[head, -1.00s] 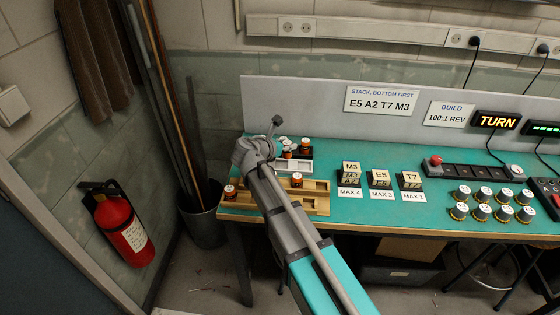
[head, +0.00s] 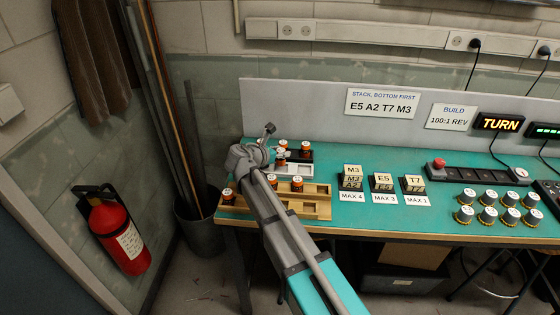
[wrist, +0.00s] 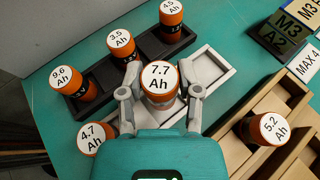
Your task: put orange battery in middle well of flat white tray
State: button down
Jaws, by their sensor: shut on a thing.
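My gripper (wrist: 160,98) is shut on an orange battery (wrist: 160,86) with a white top marked 7.7 Ah. Its fingers press it from both sides. It is upright over the flat white tray (wrist: 225,58); its base is hidden, so I cannot tell whether it is in the middle well. The tray's right part is empty. Another orange battery, marked 4.7 Ah (wrist: 92,140), stands at the lower left near the tray's other end, partly hidden by the gripper. In the head view, the held battery (head: 280,158) shows beside my gripper, with the white tray (head: 297,172) below it.
A black tray (wrist: 103,96) behind holds batteries marked 9.6, 3.5 and 4.5 Ah. A wooden tray (head: 318,195) in front holds several batteries, one marked 5.2 Ah (wrist: 264,130). Stacked blocks (head: 352,176) stand to the right. A grey wall panel (head: 300,105) rises behind.

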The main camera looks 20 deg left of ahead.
aim_at(278, 159)
jog(key=shift+f+b, duration=1.1)
jog(key=shift+f, duration=0.3)
jog(key=shift+f, duration=0.1)
jog(key=shift+c, duration=1.5)
grip_release()
jog(key=shift+r, duration=0.25)
jog(key=p+v, duration=0.4)
jog(key=v, duration=0.6)
jog(key=shift+s+r, duration=0.2)
jog(key=shift+s, duration=0.05)
jog(key=shift+s+a+r+p, duration=0.15)
jog(key=shift+s+a+p, duration=0.15)
jog(key=shift+s, duration=0.3)
